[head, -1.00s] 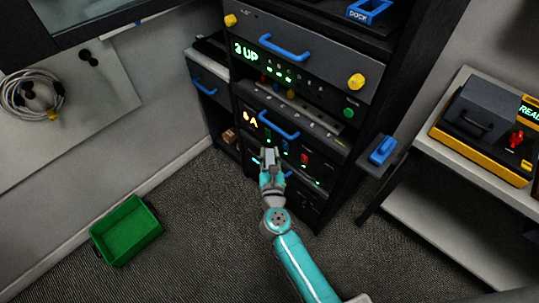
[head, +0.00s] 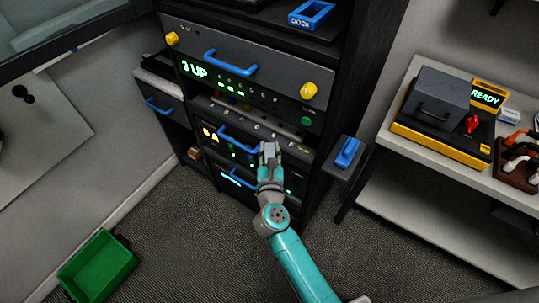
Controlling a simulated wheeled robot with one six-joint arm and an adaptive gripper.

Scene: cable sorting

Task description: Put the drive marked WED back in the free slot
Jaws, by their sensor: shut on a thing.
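Small coloured lights show on the unit's front. The gripper and arm hide part of that front, and I cannot make out a free slot or whether the held piece touches the rack.
A yellow-black machine showing READY (head: 440,147) stands on the right bench. A green bin (head: 98,268) is on the carpet at lower left.

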